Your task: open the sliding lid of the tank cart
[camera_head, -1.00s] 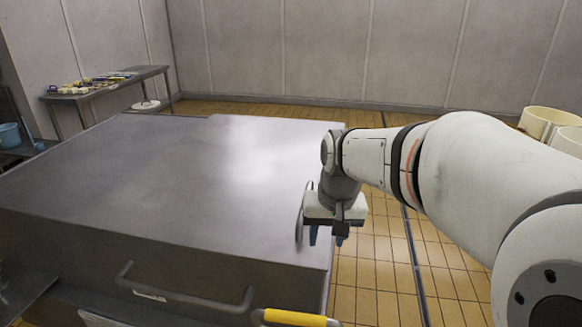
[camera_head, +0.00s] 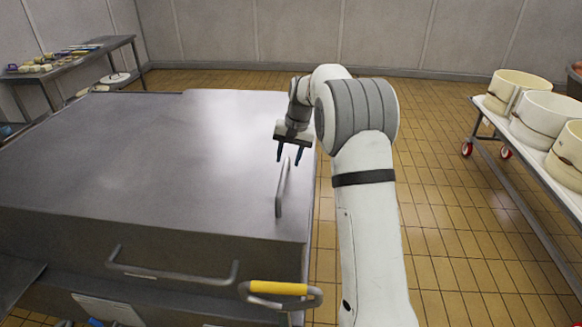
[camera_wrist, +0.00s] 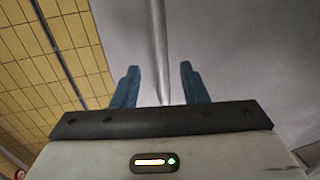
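The tank cart's lid (camera_head: 150,165) is a broad flat grey metal sheet covering the top of the cart, and it looks shut. A metal bar handle (camera_head: 281,187) stands up near the lid's right edge. My gripper (camera_head: 289,155) is above the lid's right side, at the far end of this handle, with its blue fingers pointing down and apart. In the wrist view, the handle (camera_wrist: 160,50) shows as a bar running between the open fingers (camera_wrist: 157,85). I cannot tell whether a finger touches it.
A fixed front handle (camera_head: 170,275) and a yellow-gripped handle (camera_head: 278,288) are on the cart's front. A white cart with cream tubs (camera_head: 518,87) stands at right. A side table (camera_head: 75,65) is at back left. Tiled floor (camera_head: 440,180) between is clear.

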